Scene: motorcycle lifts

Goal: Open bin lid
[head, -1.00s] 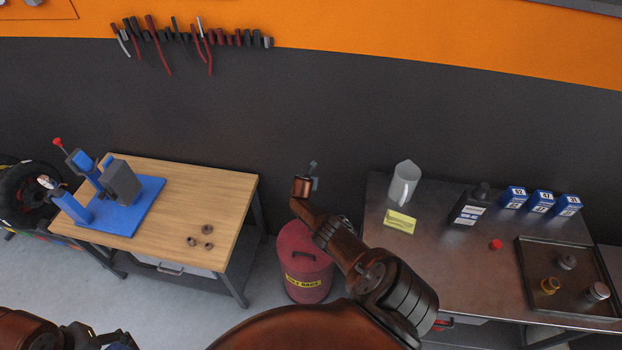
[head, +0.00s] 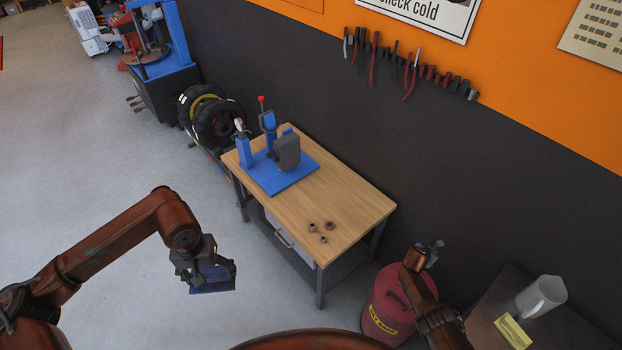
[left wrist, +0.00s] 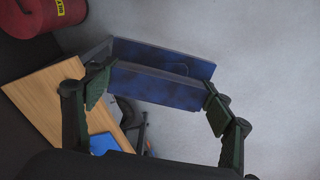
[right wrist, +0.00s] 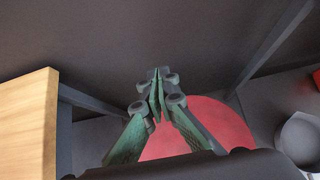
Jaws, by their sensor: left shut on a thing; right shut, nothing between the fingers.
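The red bin (head: 380,313) with a yellow label stands on the floor between the wooden bench and the grey metal table. Its lid (head: 390,283) with a dark handle is on; my right arm covers part of it. My right gripper (head: 436,247) is shut and empty, above and behind the bin near the wall. In the right wrist view, the shut fingertips (right wrist: 157,82) show in front of the round red lid (right wrist: 225,122). My left gripper (head: 208,274) is shut on a flat blue object (left wrist: 160,82), held over open floor left of the wooden bench.
The wooden bench (head: 355,208) carries a blue tool stand (head: 284,178) and several small brown rings. The grey table (head: 483,318) with a jug (head: 541,296) is close right of the bin. Floor at left is clear.

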